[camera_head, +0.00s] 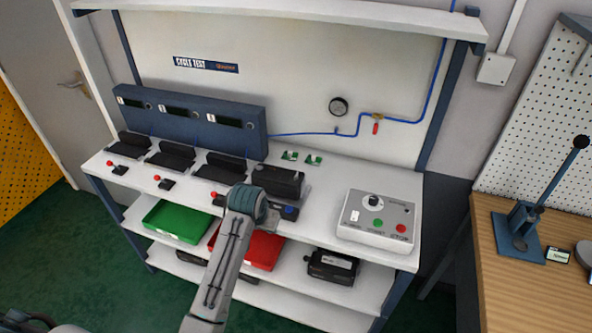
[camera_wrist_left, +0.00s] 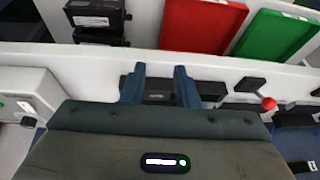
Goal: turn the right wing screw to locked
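I cannot make out the right wing screw in either view. A black boxy device (camera_head: 278,181) sits on the white bench, right of a row of three test stations. My left arm reaches in from the bottom, and its wrist hides part of the bench just left of the device. In the left wrist view my left gripper (camera_wrist_left: 158,84) has its two blue fingers apart. A dark block (camera_wrist_left: 210,88) shows behind and between the fingers; I cannot tell whether they touch it. My right gripper is in neither view.
A grey control box (camera_head: 377,220) with a knob and buttons stands on the right of the bench (camera_head: 335,175). Small green pieces (camera_head: 313,160) lie behind the device. Red (camera_head: 262,250) and green (camera_head: 178,220) bins are on the shelf below. Red-ball levers (camera_wrist_left: 268,103) stand along the front.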

